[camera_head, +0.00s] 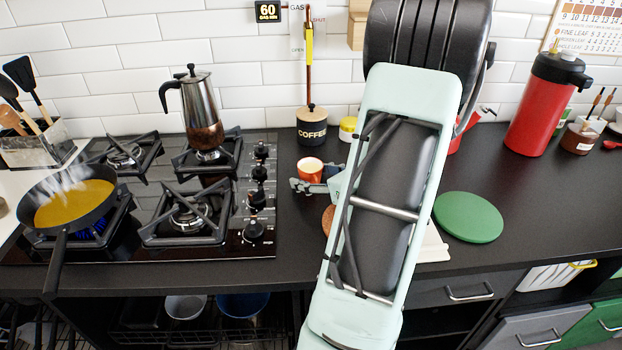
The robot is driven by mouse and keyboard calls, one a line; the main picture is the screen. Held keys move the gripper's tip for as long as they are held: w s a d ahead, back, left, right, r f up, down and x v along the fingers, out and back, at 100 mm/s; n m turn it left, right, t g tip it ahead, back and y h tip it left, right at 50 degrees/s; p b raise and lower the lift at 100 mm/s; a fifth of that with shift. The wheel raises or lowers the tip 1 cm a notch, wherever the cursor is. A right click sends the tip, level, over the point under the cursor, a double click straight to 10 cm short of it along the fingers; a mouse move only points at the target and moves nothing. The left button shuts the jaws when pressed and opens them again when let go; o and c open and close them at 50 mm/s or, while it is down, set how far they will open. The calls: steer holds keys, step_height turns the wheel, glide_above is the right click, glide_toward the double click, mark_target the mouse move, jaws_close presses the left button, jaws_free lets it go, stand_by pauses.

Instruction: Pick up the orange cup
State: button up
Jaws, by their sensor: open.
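The orange cup (310,169) stands on the dark counter, just right of the gas hob and in front of the black coffee jar. My gripper (311,184) is low at the counter, its dark fingers showing at the cup's left and near side. The fingers are open, and the cup seems to stand between or just beyond them; I cannot tell whether they touch it. My pale green arm hides part of the gripper and the counter right of the cup.
The black coffee jar (312,126) stands close behind the cup, with a yellow-lidded jar (348,128) beside it. The hob (262,150) holds a moka pot (197,108) and a steaming pan (75,203) over a lit flame. A green round board (468,217) lies right, near a red flask (541,108).

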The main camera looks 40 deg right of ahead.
steer(key=shift+w+f, duration=0.1)
steer(key=shift+w, duration=0.1)
steer(key=c, duration=1.4)
steer(key=shift+c, duration=0.2)
